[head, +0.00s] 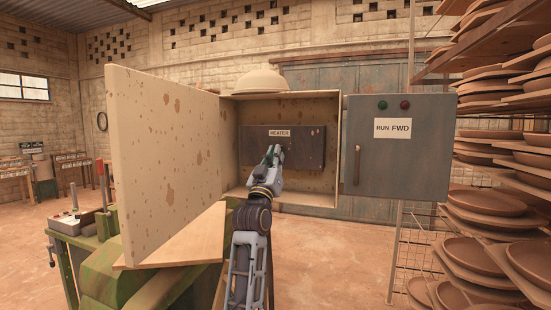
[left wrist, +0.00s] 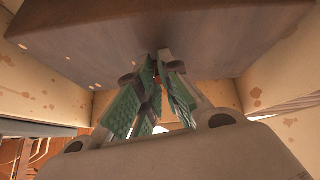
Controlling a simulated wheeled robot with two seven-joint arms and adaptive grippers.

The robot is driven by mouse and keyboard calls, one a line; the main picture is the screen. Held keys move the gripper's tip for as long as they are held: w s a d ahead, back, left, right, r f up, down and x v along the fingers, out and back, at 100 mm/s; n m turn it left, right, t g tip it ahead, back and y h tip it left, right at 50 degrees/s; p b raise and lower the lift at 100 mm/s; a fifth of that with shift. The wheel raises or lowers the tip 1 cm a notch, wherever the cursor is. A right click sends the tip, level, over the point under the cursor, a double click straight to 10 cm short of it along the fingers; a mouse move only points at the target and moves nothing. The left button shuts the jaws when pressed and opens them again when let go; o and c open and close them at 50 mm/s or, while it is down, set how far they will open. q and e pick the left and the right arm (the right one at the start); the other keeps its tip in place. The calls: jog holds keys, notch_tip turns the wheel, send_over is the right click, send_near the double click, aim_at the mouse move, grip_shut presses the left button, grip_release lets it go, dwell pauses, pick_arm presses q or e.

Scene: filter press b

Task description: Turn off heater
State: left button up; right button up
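The heater unit (head: 309,146) is a dark brown box with a white HEATER label (head: 279,133), fixed to the back wall of an open, rust-spotted cabinet (head: 227,140). My left gripper (head: 273,150) reaches into the cabinet, in front of the heater unit and just below the label. In the left wrist view the green-padded fingers of the gripper (left wrist: 161,60) are close together and point at the heater's dark surface (left wrist: 215,35). I see nothing held between them. Any switch on the heater is hidden behind the gripper. My right gripper is not in view.
The cabinet's door (head: 165,165) stands wide open on the left. A grey control box (head: 397,165) labelled RUN FWD, with green and red lights and a handle, adjoins the right side. Racks of clay plates (head: 495,205) stand at far right. A green machine (head: 110,265) is at lower left.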

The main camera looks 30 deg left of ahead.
pick_arm(q)
jog(key=o, duration=0.5)
jog(key=shift+s+f, duration=0.1)
jog(key=shift+s, duration=0.05)
jog(key=shift+v, duration=5.85)
jog(key=shift+d, duration=0.1)
